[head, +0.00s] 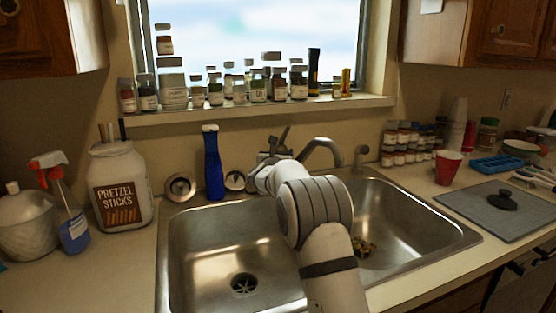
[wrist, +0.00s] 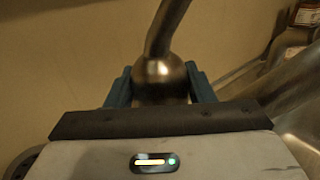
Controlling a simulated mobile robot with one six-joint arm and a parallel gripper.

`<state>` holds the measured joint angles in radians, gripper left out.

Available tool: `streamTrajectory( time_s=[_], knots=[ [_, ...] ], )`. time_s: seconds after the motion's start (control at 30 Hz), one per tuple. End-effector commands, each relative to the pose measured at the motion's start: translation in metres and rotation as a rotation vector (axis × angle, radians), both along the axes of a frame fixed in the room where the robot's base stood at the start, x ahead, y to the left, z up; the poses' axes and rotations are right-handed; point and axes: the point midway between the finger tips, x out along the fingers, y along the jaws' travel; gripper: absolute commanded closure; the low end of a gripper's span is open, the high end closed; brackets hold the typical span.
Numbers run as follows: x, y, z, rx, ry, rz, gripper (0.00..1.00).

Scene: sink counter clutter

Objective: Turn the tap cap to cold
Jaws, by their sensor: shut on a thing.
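The tap cap (wrist: 161,78) is a rounded metal dome with a lever (wrist: 168,28) rising from it and leaning right at the top in the wrist view. My gripper (wrist: 160,87) is shut on the cap, with one blue-grey finger on each side. In the head view the lever (head: 284,135) sticks up behind my wrist, left of the curved tap spout (head: 322,145). My arm hides most of the cap and the tap base there.
The double sink (head: 215,232) lies below my arm. A blue bottle (head: 212,165) stands close left of the tap, near a pretzel jar (head: 122,185) and a spray bottle (head: 70,215). Spice jars (head: 400,145) and a red cup (head: 447,168) are on the right. Bottles line the sill (head: 220,112).

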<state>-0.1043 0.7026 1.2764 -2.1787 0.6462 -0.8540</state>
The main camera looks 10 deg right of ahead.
Motion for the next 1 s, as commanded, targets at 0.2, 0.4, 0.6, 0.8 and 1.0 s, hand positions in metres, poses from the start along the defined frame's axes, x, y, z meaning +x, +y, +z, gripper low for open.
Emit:
streamTrajectory(
  time_s=[0.2, 0.4, 0.6, 0.8, 1.0],
  knots=[
    [0.0000, -0.0026, 0.0044, -0.001, -0.007, -0.002, 0.74],
    [0.0001, -0.0021, 0.0047, -0.001, -0.007, -0.002, 0.48],
    [0.0001, -0.0008, 0.0025, -0.001, -0.004, 0.000, 0.43],
    [-0.0001, 0.0002, 0.0006, 0.001, -0.001, 0.001, 0.43],
    [-0.0041, 0.0035, -0.0013, 0.001, 0.000, 0.000, 0.43]
  ],
)
